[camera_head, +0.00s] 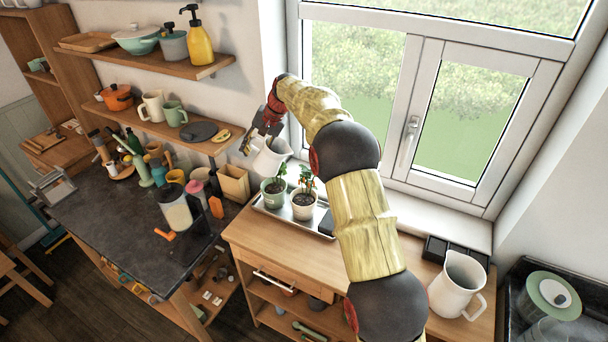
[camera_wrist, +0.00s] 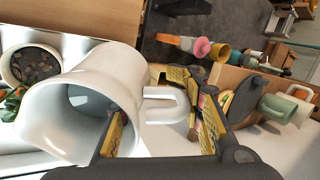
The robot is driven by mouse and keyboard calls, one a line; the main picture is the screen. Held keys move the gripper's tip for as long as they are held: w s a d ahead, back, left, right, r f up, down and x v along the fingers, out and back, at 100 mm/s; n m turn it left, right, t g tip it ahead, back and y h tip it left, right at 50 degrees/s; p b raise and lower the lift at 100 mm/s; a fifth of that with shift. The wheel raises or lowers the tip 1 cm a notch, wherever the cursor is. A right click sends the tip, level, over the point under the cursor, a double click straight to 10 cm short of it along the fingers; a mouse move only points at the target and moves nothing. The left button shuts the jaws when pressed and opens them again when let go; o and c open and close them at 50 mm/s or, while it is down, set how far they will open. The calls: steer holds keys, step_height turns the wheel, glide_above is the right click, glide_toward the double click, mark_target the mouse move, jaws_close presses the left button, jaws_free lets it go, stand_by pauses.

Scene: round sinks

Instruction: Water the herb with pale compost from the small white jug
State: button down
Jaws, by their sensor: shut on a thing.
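My gripper (camera_head: 259,135) is shut on the small white jug (camera_head: 271,158) at its handle side. In the wrist view the jug (camera_wrist: 75,112) shows its wide mouth, and its handle (camera_wrist: 166,104) lies between my fingers. The jug is held just above and behind the herb in the pale green pot (camera_head: 272,192). A second herb in a white pot (camera_head: 305,206) stands to its right. Both stand on a tray (camera_head: 322,225). A pot with dark, lumpy soil (camera_wrist: 32,64) shows in the wrist view. I cannot surely tell which compost is paler.
A larger white jug (camera_head: 457,286) stands on the wooden counter (camera_head: 270,245) at right. The window (camera_head: 440,110) is behind my arm. Wall shelves (camera_head: 165,125) with mugs are at left. A dark worktop (camera_head: 120,215) is crowded with bottles and utensils.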

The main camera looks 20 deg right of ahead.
steer(key=shift+w+a+f+g+h, duration=0.25)
steer(key=shift+a+f+g+h, duration=0.2)
steer(key=shift+f+h, duration=0.25)
steer(key=shift+w+a+f+g+h, duration=0.35)
steer(key=shift+f+g+h, duration=0.25)
steer(key=shift+h, duration=0.25)
steer(key=shift+w+a+f+g+h, duration=0.2)
steer(key=shift+a+f+g+h, duration=0.2)
steer(key=shift+f+h, duration=0.35)
stand_by(0.6)
